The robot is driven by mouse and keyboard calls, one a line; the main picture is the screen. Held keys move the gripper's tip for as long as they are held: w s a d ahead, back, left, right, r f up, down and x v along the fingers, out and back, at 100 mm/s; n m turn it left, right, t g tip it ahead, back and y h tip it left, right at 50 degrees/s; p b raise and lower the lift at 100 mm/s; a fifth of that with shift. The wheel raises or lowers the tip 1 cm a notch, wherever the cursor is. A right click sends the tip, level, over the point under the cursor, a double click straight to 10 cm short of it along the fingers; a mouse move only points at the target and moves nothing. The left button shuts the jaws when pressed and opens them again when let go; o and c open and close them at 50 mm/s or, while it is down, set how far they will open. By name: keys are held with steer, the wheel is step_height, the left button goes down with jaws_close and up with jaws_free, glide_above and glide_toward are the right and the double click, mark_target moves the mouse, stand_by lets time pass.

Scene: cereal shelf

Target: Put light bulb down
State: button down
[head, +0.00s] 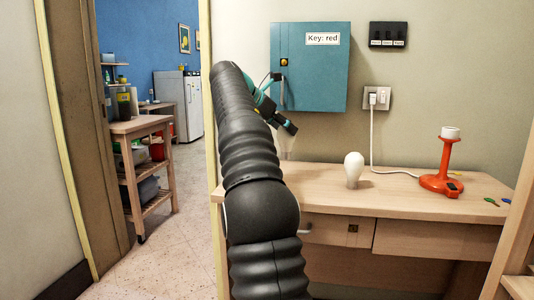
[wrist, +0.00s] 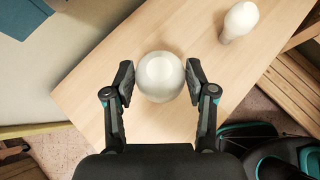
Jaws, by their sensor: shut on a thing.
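A white light bulb (wrist: 161,78) sits between the two fingers of my gripper (wrist: 160,80), which is shut on it. The wrist view shows its round end over the left part of the wooden desk; its gap to the desktop is hard to judge. In the head view my gripper (head: 286,128) is beyond my black arm, below the teal cabinet, with only a faint pale shape under it. A second white bulb (head: 353,169) stands upright on the desk (head: 400,197), right of my gripper. It also shows in the wrist view (wrist: 239,20).
An orange lamp base (head: 440,181) with a white top stands at the desk's right, near small coloured keys (head: 490,201). A teal cabinet (head: 311,70) marked "Key: red" hangs above. A white cord runs to the wall socket (head: 377,98). The desktop's middle front is clear.

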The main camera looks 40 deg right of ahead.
steer(key=w+a+f+b, duration=0.1)
steer(key=f, duration=0.1)
steer(key=w+a+f+b, duration=0.1)
steer(key=f, duration=0.1)
steer(key=w+a+f+b, duration=0.1)
steer(key=f, duration=0.2)
steer(key=shift+a+b, duration=0.25)
steer(key=shift+b, duration=0.05)
steer(key=shift+r, duration=0.1)
steer(key=shift+c, duration=1.8)
jaws_free()
